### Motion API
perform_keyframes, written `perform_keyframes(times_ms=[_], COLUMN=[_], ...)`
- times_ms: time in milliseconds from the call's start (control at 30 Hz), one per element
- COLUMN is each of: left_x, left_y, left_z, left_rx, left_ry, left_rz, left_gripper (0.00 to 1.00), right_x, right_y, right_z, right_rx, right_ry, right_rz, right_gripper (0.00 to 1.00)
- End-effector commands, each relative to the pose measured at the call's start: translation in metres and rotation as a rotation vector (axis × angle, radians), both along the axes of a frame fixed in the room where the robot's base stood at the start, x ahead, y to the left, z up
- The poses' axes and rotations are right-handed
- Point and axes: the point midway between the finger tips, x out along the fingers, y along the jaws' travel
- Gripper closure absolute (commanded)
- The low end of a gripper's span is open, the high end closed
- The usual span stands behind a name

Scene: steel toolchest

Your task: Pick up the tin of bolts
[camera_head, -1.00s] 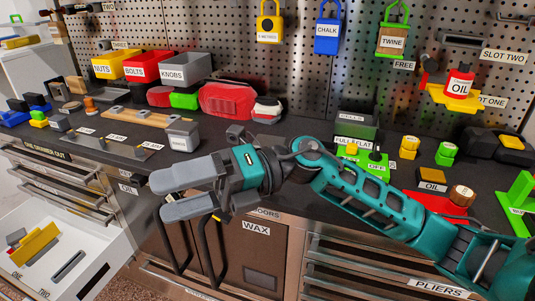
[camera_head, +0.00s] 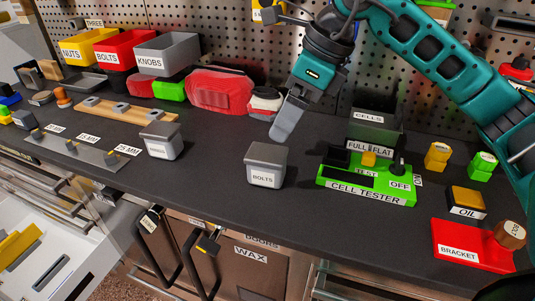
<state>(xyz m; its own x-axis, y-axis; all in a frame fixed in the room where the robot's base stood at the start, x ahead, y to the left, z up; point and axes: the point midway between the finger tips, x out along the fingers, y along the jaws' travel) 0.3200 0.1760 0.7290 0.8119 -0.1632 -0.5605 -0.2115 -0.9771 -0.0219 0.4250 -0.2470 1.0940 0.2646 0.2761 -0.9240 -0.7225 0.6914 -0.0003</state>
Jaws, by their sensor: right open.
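The tin of bolts (camera_head: 266,165) is a small grey tin with a white BOLTS label, standing upright on the dark worktop near the middle of the camera_head view. My right gripper (camera_head: 287,125) is above and behind the tin, pointing down, and looks apart from it. It is open with nothing in it; one finger shows clearly and the other is mostly hidden. A similar grey tin (camera_head: 161,140) stands to the left, its label too small to read. My left gripper is not in view.
A green cell tester (camera_head: 366,190) sits right of the tin. A red bracket block (camera_head: 470,246) is at the front right. Behind are a red pouch (camera_head: 220,90) and yellow, red and grey bins (camera_head: 168,55). The worktop in front of the tin is clear.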

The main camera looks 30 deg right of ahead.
Motion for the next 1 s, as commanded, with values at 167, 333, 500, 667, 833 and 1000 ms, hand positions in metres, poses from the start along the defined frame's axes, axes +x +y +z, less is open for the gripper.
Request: perform_keyframes(times_ms=[167,333,500,667,833,1000], left_x=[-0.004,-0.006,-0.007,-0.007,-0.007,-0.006], left_y=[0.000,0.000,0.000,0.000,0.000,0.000], left_z=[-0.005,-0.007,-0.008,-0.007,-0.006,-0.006], left_rx=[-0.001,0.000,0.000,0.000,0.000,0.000], left_ry=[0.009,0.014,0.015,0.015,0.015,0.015], left_rz=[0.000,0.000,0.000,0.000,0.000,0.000], left_gripper=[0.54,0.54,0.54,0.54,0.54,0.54], right_x=[0.005,0.014,0.019,0.021,0.026,0.030], right_y=[0.007,0.016,0.021,0.024,0.030,0.034], right_z=[-0.025,-0.054,-0.069,-0.082,-0.107,-0.120], right_rx=[0.000,0.001,0.000,0.001,0.002,0.002], right_ry=[0.006,0.004,0.002,0.004,0.005,0.002], right_rz=[0.003,0.003,0.002,0.002,0.001,0.001], right_gripper=[0.10,0.10,0.10,0.10,0.10,0.10])
